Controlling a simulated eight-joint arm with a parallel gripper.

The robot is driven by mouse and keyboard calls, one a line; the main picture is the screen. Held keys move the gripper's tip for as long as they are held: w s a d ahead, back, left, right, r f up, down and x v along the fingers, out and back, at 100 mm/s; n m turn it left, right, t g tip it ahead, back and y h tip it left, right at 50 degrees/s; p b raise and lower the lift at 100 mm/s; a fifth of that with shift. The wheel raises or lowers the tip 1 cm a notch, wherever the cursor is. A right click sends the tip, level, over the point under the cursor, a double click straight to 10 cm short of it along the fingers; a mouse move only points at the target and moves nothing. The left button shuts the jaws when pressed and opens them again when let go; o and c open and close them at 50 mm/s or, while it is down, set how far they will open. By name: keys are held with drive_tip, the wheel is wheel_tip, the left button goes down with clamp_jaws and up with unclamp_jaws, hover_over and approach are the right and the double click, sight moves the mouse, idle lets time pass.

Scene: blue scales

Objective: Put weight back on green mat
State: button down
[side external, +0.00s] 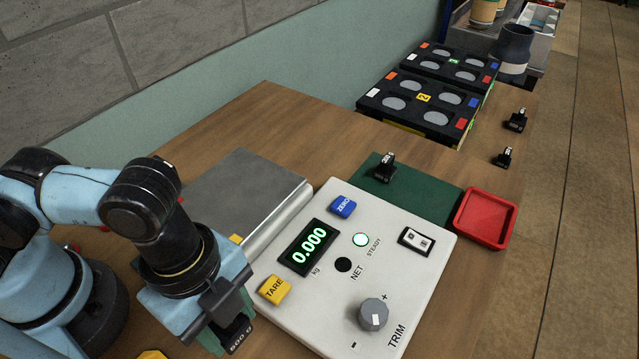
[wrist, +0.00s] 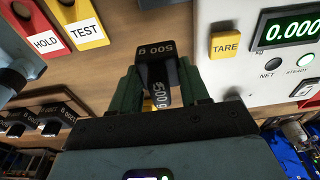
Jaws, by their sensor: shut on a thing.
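My gripper (side external: 228,328) is low at the front left, beside the scale's control panel, and shut on a black weight (side external: 240,338) marked 500 g. In the wrist view the weight (wrist: 157,60) sits between the green fingers of my gripper (wrist: 160,88). I cannot tell how far it is above the table. The green mat (side external: 440,203) lies behind the panel, well away from my gripper. Another small black weight (side external: 384,172) stands on the mat's left part.
The white control panel (side external: 330,330) reads 0.000; the metal scale plate (side external: 235,190) is bare where visible. A red tray (side external: 485,217) adjoins the mat. Two black weights (side external: 516,121) (side external: 504,158) stand farther right. Black racks (side external: 420,105) stand behind. Red HOLD (wrist: 44,42) and yellow TEST (wrist: 82,30) tags show.

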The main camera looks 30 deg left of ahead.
sight(234, 337)
drive_tip(key=shift+f, duration=2.65)
drive_tip(key=shift+f, duration=0.1)
drive_tip(key=c, duration=0.5)
unclamp_jaws()
drive_tip(key=shift+c, duration=0.2)
